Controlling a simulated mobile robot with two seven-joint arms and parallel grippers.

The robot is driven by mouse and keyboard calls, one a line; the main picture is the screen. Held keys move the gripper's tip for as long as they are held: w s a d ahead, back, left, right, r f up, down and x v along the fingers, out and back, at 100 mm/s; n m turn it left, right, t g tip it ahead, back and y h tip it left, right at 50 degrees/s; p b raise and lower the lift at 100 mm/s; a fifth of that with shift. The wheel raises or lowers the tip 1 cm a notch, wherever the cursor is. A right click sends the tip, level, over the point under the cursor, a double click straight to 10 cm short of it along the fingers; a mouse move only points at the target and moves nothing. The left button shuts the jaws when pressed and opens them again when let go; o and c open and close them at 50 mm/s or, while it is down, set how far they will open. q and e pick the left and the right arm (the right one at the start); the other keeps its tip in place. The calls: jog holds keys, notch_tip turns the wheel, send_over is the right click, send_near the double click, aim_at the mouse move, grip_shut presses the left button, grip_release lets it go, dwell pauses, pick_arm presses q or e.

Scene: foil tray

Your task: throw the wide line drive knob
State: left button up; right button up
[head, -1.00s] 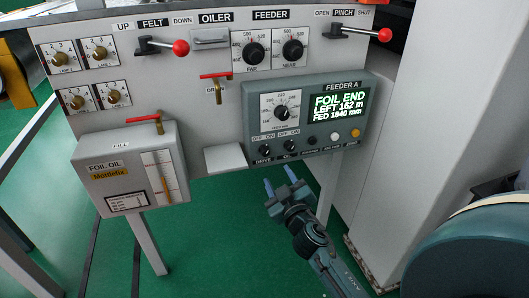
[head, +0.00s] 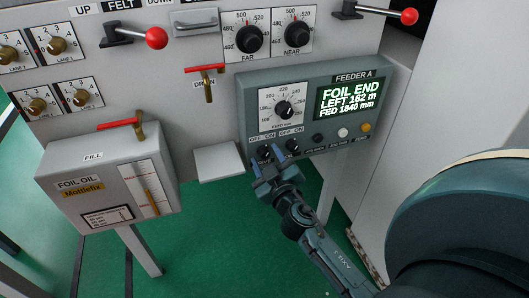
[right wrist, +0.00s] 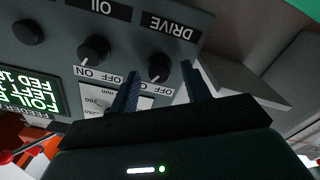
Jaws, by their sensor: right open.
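The drive knob (head: 265,152) is a small black rotary knob at the lower left of the grey Feeder A panel (head: 372,77). In the right wrist view the drive knob (right wrist: 159,66) sits under its DRIVE label. My right gripper (head: 266,161) is open just in front of the panel, partly covering the knob in the head view. In the wrist view its two blue fingers (right wrist: 159,74) stand to either side of the knob, apart from it as far as I can tell. Its exact setting is hard to read. My left gripper is not in view.
A similar oil knob (head: 292,147) sits close to the right of the drive knob. Round buttons (head: 343,132) and the lit screen (head: 347,99) are further right. A white ledge (head: 218,162) and the foil oil box (head: 108,187) stand to the left.

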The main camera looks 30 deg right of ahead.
jog(key=shift+c, duration=0.3)
jog(key=c, duration=0.9)
jog(key=shift+n, duration=0.3)
jog(key=n, duration=0.5)
jog(key=shift+a, duration=0.1)
jog(key=n, duration=0.4)
jog(key=shift+w, duration=0.1)
pick_arm(q)
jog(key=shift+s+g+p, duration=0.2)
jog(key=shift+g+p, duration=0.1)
jog(key=shift+p, duration=0.05)
pick_arm(e)
jog(key=shift+n, duration=1.1)
jog(key=shift+n, duration=0.3)
